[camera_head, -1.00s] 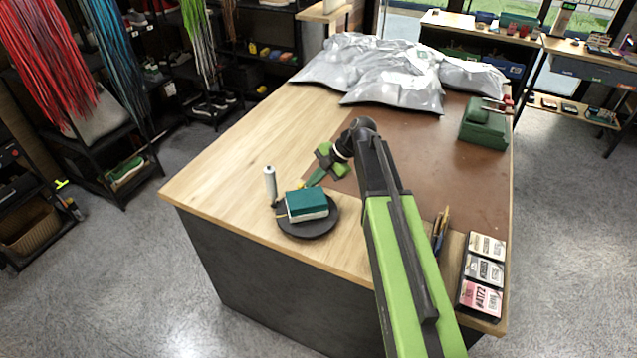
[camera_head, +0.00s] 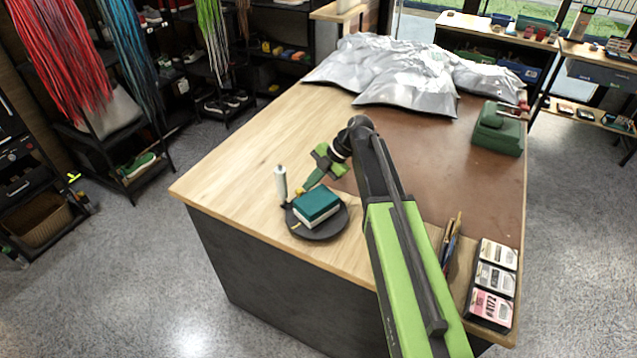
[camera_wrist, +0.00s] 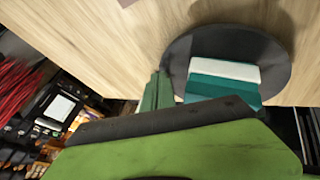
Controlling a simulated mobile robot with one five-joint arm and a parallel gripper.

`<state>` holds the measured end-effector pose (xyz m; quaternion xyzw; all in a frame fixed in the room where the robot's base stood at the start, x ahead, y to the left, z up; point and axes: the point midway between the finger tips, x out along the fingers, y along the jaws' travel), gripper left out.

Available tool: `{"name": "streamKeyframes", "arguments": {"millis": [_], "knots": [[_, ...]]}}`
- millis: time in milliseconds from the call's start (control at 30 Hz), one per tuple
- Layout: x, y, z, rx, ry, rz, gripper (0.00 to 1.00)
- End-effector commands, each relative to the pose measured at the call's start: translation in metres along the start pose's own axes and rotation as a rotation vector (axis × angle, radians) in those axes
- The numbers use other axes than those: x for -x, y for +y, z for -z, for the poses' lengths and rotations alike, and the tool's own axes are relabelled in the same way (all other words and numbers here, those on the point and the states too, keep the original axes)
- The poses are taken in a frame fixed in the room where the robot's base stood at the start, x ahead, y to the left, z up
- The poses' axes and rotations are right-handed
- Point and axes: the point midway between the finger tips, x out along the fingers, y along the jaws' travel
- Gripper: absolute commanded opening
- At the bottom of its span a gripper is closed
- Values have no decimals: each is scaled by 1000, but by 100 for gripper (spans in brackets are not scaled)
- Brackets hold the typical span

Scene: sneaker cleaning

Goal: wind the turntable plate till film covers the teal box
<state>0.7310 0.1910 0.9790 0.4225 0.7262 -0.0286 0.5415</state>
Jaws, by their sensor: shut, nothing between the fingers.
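The dark round turntable plate (camera_head: 338,226) lies on the table near its left front edge; it also shows in the wrist view (camera_wrist: 276,52). The teal box (camera_head: 316,205), with a white lower part, sits on it at an angle; its teal and white sides show in the wrist view (camera_wrist: 222,88). I cannot make out film on its teal top. A pale upright roll (camera_head: 281,183) stands at the plate's left rear. My gripper (camera_head: 309,183) is shut and empty, low at the plate's rear edge beside a small yellow knob (camera_head: 298,192). Its green fingers (camera_wrist: 156,92) lie beside the plate.
Pens (camera_head: 450,240) and label cards (camera_head: 493,280) lie front right. Bare wood (camera_head: 250,150) is free at left.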

Motion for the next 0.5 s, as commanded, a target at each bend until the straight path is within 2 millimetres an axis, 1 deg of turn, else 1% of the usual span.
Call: {"name": "streamKeyframes", "arguments": {"millis": [200,500], "knots": [[-10,8,12,10,5,4,0],[-20,14,25,13,6,6,0]]}}
